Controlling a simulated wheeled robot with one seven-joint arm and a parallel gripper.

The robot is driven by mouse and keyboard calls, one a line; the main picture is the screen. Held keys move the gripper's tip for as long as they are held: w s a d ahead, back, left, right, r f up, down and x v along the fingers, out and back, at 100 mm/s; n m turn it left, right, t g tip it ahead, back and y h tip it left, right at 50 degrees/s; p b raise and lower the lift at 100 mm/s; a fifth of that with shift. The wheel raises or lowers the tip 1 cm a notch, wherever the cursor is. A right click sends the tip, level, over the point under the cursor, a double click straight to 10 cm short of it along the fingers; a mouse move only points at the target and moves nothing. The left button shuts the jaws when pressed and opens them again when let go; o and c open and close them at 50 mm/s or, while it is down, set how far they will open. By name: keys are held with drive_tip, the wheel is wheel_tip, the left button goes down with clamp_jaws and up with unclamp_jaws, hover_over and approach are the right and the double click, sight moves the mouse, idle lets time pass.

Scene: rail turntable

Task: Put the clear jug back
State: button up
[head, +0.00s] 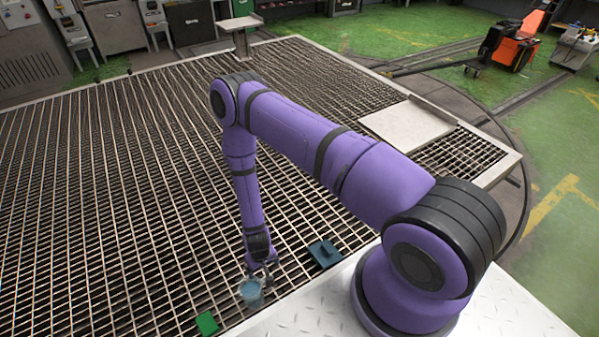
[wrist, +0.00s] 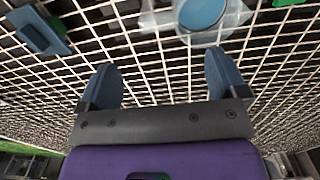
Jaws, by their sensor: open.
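The clear jug (head: 250,291) stands on the metal grating near the front, with a blue round surface showing in it. It also shows at the top edge of the wrist view (wrist: 222,32), partly cut off. My gripper (head: 262,269) points down just behind and above the jug. In the wrist view my gripper (wrist: 163,78) has its two blue-grey fingers wide apart, with only grating between them. The jug lies beyond the fingertips, and I see no contact.
A dark blue block-like piece (head: 325,252) lies on the grating right of the jug. A green square (head: 207,323) lies to its left front. A pale plate (head: 408,122) and a small stand (head: 240,24) are farther back. The grating left of the jug is clear.

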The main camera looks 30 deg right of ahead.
drive_tip(key=w+r+t, duration=0.1)
drive_tip(key=w+r, duration=0.3)
drive_tip(key=r, duration=0.6)
drive_tip(key=w+r+y, duration=0.1)
drive_tip(key=w+r, duration=0.4)
drive_tip(key=r, duration=0.5)
drive_tip(key=w+r+t, duration=0.1)
drive_tip(key=w+r, duration=0.3)
drive_tip(key=r, duration=0.6)
wheel_tip(320, 180, up, 14)
drive_tip(key=d, duration=0.3)
drive_tip(key=s+d+r+t, duration=0.1)
drive_tip(key=s+d+r, duration=0.1)
drive_tip(key=s+r, duration=0.35)
drive_tip(key=s+d+r, duration=0.1)
drive_tip(key=s+r, duration=0.1)
drive_tip(key=r, duration=0.7)
drive_tip(key=s+d+r+t, duration=0.1)
drive_tip(key=s+d+r, duration=0.1)
drive_tip(key=s+r, duration=0.35)
drive_tip(key=s+d+r, duration=0.2)
drive_tip(key=s+r, duration=0.3)
drive_tip(key=s, duration=0.4)
drive_tip(key=s+d+r+t+h, duration=0.1)
drive_tip(key=s+d+r, duration=0.2)
drive_tip(key=s+r, duration=0.2)
drive_tip(key=s, duration=0.3)
drive_tip(key=shift+s, duration=0.4)
